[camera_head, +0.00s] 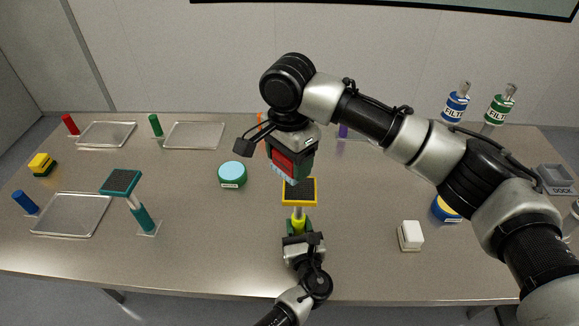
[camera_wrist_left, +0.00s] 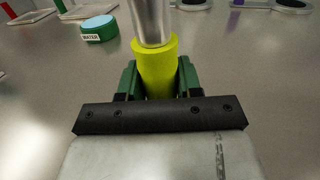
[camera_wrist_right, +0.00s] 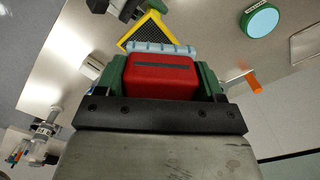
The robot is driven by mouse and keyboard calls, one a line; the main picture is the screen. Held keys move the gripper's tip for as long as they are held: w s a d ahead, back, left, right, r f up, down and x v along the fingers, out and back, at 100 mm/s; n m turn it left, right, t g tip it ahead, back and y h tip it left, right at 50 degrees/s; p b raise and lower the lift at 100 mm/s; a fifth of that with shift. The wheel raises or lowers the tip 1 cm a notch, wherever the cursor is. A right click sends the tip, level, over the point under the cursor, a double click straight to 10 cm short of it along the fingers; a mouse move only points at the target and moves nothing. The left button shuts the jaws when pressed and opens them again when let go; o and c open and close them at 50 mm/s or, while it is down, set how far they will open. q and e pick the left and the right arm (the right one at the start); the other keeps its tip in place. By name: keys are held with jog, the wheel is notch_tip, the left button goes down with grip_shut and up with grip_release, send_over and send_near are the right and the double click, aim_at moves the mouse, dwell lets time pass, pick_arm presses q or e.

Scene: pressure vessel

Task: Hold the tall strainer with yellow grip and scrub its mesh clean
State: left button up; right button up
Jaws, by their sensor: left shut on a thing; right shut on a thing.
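The tall strainer has a yellow-rimmed dark mesh (camera_head: 297,191) on a metal stem and a yellow grip (camera_wrist_left: 158,72). My left gripper (camera_head: 298,228) is shut on the yellow grip and holds the strainer upright. My right gripper (camera_head: 291,160) is shut on a red brush (camera_wrist_right: 160,76) with pale blue bristles, above the mesh. In the right wrist view the bristles (camera_wrist_right: 165,48) lie at the edge of the strainer's mesh (camera_wrist_right: 158,32). I cannot tell whether they touch it. My right gripper partly hides the mesh's back edge in the head view.
A round water container (camera_head: 232,174) stands left of the strainer. A teal strainer (camera_head: 121,182) stands further left near a metal tray (camera_head: 72,214). A white block (camera_head: 410,235) lies at the right. Two filter bottles (camera_head: 456,105) stand at the back right. The table front is mostly clear.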

jog(key=shift+r, duration=1.4)
pick_arm(q)
jog(key=o, duration=1.1)
jog(key=shift+c, duration=0.2)
jog(key=shift+s, duration=0.1)
jog(key=v, duration=1.1)
jog(key=shift+s+d, duration=0.2)
jog(key=shift+s, duration=0.2)
jog(key=shift+s, duration=0.1)
pick_arm(e)
jog(key=shift+s+f, duration=0.1)
